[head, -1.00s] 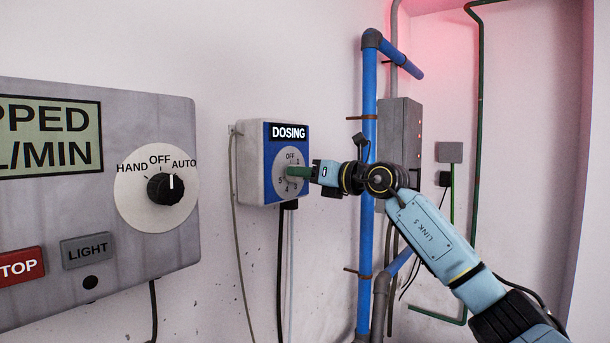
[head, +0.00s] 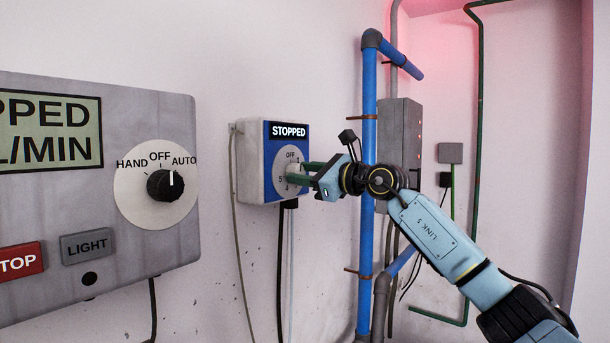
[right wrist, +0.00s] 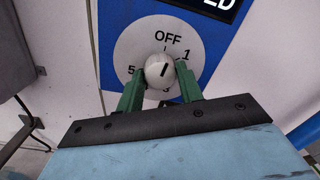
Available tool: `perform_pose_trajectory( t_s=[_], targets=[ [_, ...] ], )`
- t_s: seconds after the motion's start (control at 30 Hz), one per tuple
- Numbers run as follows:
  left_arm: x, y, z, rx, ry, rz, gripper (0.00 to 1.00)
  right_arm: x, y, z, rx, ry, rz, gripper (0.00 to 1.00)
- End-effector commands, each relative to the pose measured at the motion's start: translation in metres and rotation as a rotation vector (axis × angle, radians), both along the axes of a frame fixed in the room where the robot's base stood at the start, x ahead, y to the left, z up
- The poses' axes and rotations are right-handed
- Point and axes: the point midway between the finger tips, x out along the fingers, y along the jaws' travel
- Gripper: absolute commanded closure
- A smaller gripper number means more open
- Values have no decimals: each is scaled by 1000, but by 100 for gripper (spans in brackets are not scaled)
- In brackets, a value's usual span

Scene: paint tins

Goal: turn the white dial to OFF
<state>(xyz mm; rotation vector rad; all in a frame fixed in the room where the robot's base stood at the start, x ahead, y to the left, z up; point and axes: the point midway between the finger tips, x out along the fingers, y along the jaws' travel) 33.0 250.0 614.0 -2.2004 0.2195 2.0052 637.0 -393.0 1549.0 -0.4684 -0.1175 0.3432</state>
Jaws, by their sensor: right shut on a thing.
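The white dial (right wrist: 160,69) is a round knob on a pale scale plate (right wrist: 130,50) marked OFF and with numbers. The dial sits on a blue-fronted box (head: 270,190), whose display (head: 288,131) reads STOPPED. My right gripper (head: 296,173) is shut on the dial, one green finger on each side of it; the fingers also show in the right wrist view (right wrist: 160,78). In the head view the fingers partly hide the dial. My left gripper is not in view.
A grey panel (head: 120,250) at left carries a black selector knob (head: 165,186), a red button (head: 20,262) and a LIGHT button (head: 87,247). A blue pipe (head: 368,110) and a grey box (head: 400,130) stand to the right, close behind my right arm. Cables hang below the box.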

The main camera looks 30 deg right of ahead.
Motion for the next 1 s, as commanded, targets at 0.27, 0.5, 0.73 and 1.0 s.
perform_pose_trajectory(
  t_s=[0.27,0.5,0.73,1.0],
  targets=[
    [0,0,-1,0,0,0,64,0,0,0,-93,-38,-1,86],
    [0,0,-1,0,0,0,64,0,0,0,-116,-48,-1,86],
    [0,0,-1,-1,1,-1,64,0,0,0,-117,-48,-1,86],
    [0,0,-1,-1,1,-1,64,0,0,0,-116,-48,-1,42]
  ],
)
